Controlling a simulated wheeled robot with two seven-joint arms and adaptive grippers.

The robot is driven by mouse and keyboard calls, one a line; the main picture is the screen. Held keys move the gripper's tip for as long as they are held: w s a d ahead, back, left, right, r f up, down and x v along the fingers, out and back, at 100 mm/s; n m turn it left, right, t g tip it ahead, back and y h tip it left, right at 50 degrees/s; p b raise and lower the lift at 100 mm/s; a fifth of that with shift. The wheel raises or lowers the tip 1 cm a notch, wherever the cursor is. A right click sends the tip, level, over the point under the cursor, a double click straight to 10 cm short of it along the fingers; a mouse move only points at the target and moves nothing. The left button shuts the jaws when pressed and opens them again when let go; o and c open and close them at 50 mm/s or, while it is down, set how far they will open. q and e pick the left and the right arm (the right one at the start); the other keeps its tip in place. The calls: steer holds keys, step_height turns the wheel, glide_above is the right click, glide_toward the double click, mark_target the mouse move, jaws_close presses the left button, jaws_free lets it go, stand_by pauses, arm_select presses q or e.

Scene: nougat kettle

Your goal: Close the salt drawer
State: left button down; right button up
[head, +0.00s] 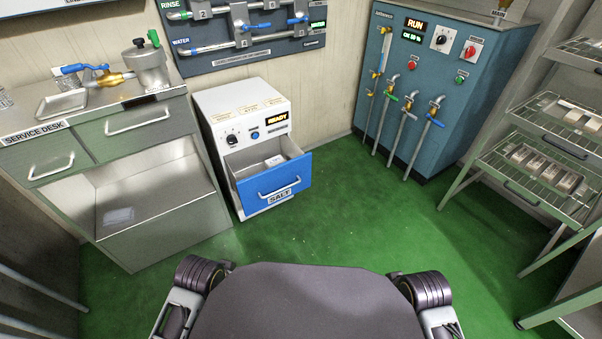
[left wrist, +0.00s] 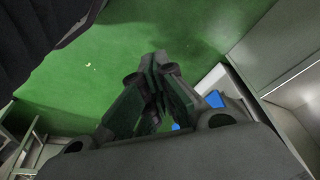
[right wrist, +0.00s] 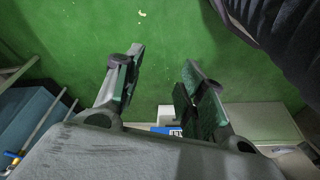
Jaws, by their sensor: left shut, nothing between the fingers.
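The salt drawer (head: 274,187) has a blue front with a white SALT label and a bar handle. It stands pulled out of the white cabinet (head: 243,114), and its open inside holds a small pale item (head: 274,160). A bit of blue shows past the fingers in the left wrist view (left wrist: 214,99), and a blue and white patch shows in the right wrist view (right wrist: 166,130). My left gripper (left wrist: 158,72) is shut and empty. My right gripper (right wrist: 162,72) is open and empty over the green floor. Neither gripper shows in the head view, and both are apart from the drawer.
A steel service desk (head: 110,130) stands left of the cabinet. A blue-grey machine (head: 420,75) with pipes and taps is at the back right. Wire racks (head: 545,150) hold trays at the right. The green floor (head: 350,215) before the drawer is clear.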

arm_select(q)
steer(key=w+d+f+m+t+y+b, duration=0.2)
steer(key=w+t+y+b, duration=0.45)
steer(key=w, duration=1.55)
steer(key=w+d+r+m+t+h+p, duration=0.1)
steer(key=w+d+m+t+h+p, duration=0.1)
steer(key=w+d+m+t+h, duration=0.6)
steer(key=w+d+m, duration=0.6)
steer(key=m, duration=0.1)
steer(key=shift+m+h, duration=0.3)
steer(key=shift+h, duration=0.05)
arm_select(e)
steer(key=a+f+t+y, duration=0.3)
steer(key=a+f, duration=0.5)
steer(key=f, duration=0.3)
steer(key=shift+w+m+y, duration=0.3)
steer(key=shift+y, duration=0.1)
arm_select(q)
steer(key=shift+w+r+p, duration=0.1)
steer(key=shift+p, duration=0.2)
